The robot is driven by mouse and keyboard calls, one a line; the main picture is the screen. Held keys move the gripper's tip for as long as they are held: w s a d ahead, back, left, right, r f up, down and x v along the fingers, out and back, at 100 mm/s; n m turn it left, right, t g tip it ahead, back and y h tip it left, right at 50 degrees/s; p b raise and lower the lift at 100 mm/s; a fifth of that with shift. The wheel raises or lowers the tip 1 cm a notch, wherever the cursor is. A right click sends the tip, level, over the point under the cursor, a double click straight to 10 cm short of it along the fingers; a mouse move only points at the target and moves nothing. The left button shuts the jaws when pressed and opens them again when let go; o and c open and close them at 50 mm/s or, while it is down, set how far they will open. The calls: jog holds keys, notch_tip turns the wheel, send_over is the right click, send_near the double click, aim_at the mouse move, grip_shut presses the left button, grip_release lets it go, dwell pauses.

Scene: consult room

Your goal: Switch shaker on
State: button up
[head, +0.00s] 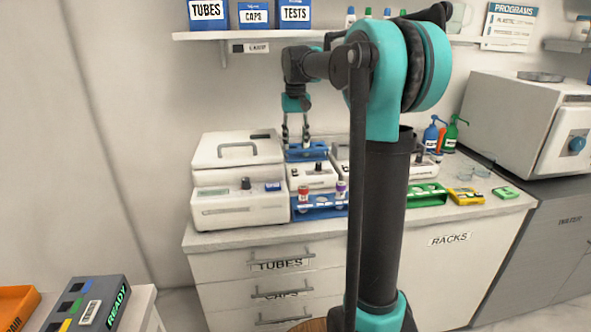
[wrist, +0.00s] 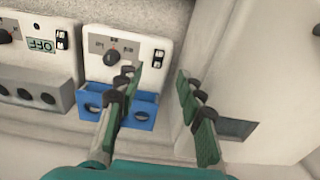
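The white unit with a blue tube holder, which I take for the shaker (head: 318,181), stands mid-counter in the head view. In the wrist view the shaker (wrist: 98,70) shows a dark round knob (wrist: 112,56) and a black-and-white rocker switch (wrist: 146,60). The switch's position is too small to read. The blue holder (wrist: 143,97) sits on its near side there. My gripper (head: 295,144) is open and empty, pointing down above the back of the shaker. In the wrist view my gripper (wrist: 160,85) has one finger overlapping the blue holder and the other beside it.
A white lidded machine (head: 240,178) stands directly left of the shaker. Tubes stand in a blue rack (head: 322,211) in front. The wrist view shows a neighbouring unit with an OFF display (wrist: 41,46) and grey block. A shelf (head: 270,35) hangs above; my arm hides part of the counter.

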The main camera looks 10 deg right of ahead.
aim_at(296, 175)
notch_tip(296, 175, down, 10)
jog(key=shift+f, duration=0.25)
jog(key=shift+c, duration=0.3)
grip_shut()
